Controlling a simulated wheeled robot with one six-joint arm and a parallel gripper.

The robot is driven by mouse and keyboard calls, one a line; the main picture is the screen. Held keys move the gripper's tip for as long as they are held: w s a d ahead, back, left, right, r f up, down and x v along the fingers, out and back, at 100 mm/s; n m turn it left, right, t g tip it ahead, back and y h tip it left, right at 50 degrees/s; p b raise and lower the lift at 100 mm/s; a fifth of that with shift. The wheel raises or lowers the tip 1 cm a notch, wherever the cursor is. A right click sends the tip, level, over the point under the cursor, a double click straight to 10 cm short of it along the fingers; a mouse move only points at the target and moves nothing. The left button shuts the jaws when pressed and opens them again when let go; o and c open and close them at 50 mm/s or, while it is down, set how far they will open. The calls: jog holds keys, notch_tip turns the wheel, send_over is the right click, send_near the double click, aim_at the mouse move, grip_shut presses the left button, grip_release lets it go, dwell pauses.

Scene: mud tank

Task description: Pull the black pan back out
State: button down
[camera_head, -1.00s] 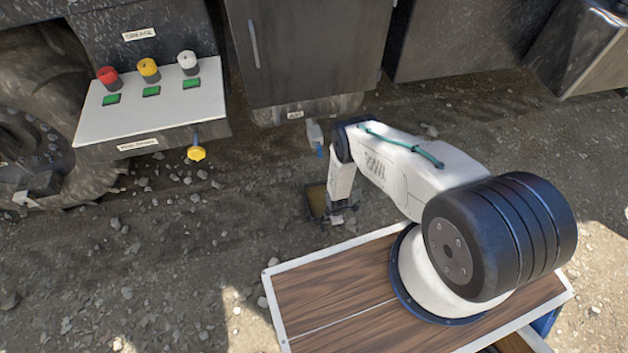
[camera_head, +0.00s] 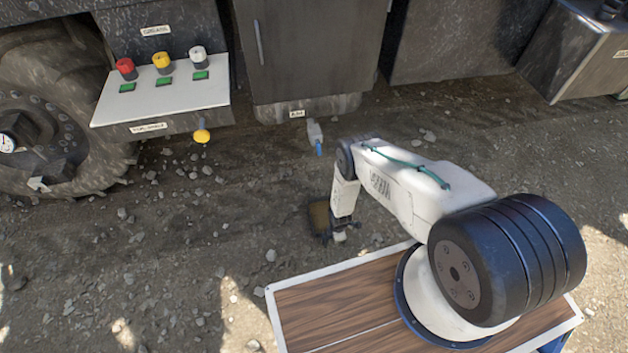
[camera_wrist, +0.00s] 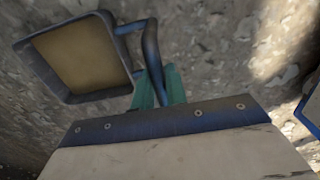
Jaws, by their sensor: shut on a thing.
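The black pan (camera_head: 310,222) is low over or on the gravel, just left of my wrist, in front of the dark machine. I cannot tell whether it touches the ground. In the wrist view the pan (camera_wrist: 34,68) is at upper left, square, with a dark rim and a flat brown surface inside. Its bent dark handle (camera_wrist: 150,50) runs to the green fingers of my gripper (camera_wrist: 158,88), which are shut on it. In the head view my gripper (camera_head: 336,236) is small and partly hidden by my wrist.
The machine's yellow tap (camera_head: 202,136) hangs under a white panel (camera_head: 165,103) with red, yellow and white knobs. A grey fitting with a blue end (camera_head: 316,138) hangs below the cabinet (camera_head: 308,50). A large tyre (camera_head: 65,115) stands at left. Gravel around the pan looks clear.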

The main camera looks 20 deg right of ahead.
jog(key=shift+s, duration=0.25)
jog(key=c, duration=0.9)
grip_release()
jog(key=shift+w+r, duration=0.1)
jog(key=shift+r, duration=4.9)
